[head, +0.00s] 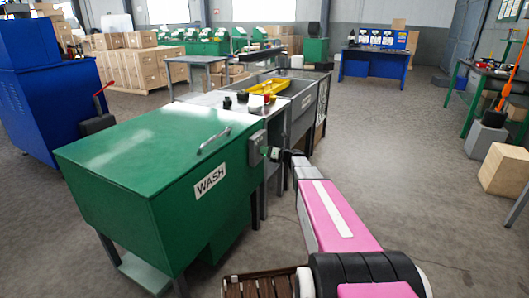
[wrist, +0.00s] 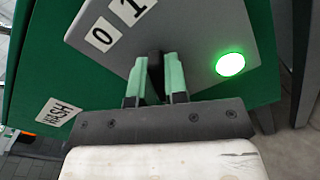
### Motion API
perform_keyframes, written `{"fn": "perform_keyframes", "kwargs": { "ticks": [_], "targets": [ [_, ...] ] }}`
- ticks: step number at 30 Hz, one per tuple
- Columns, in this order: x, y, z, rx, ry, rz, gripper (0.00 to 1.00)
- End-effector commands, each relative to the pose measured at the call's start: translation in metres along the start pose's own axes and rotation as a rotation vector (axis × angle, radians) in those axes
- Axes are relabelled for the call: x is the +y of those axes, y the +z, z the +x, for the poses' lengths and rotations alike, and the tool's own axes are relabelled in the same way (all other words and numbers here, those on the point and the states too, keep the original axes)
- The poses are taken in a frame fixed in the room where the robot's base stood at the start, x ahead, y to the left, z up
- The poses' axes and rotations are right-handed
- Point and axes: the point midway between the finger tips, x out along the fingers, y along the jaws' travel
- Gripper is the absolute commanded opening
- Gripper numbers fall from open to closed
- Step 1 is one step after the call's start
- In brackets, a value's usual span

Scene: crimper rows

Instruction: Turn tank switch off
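The green wash tank (head: 150,175) has a white WASH label and a handle on its lid. A grey switch box (head: 257,148) is on its right end. In the wrist view the grey switch plate (wrist: 195,35) carries "0" and "1" labels and a green lamp (wrist: 230,64), which is lit. The dark tank switch knob (wrist: 155,62) is between the green fingertips of my gripper (wrist: 157,72). The fingers appear to touch it on both sides. The knob's setting is hidden by the fingers. In the head view my gripper (head: 276,154) is at the switch box.
A steel sink bench (head: 300,105) with a yellow tray (head: 268,86) stands behind the tank. A blue cabinet (head: 45,100) is at the left. A wooden crate (head: 506,170) stands at the right. The floor right of my arm is mostly open.

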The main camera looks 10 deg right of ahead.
Motion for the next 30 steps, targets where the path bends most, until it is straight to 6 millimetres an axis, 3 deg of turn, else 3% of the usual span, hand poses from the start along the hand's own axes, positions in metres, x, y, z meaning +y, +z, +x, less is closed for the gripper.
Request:
{"fn": "perform_keyframes", "kwargs": {
  "ticks": [11,30],
  "targets": [
    [0.0002,-0.0003,-0.0002,0.001,0.000,-0.100,0.00],
    [0.0015,-0.0010,-0.0004,0.001,0.000,-0.666,0.00]
  ]
}}
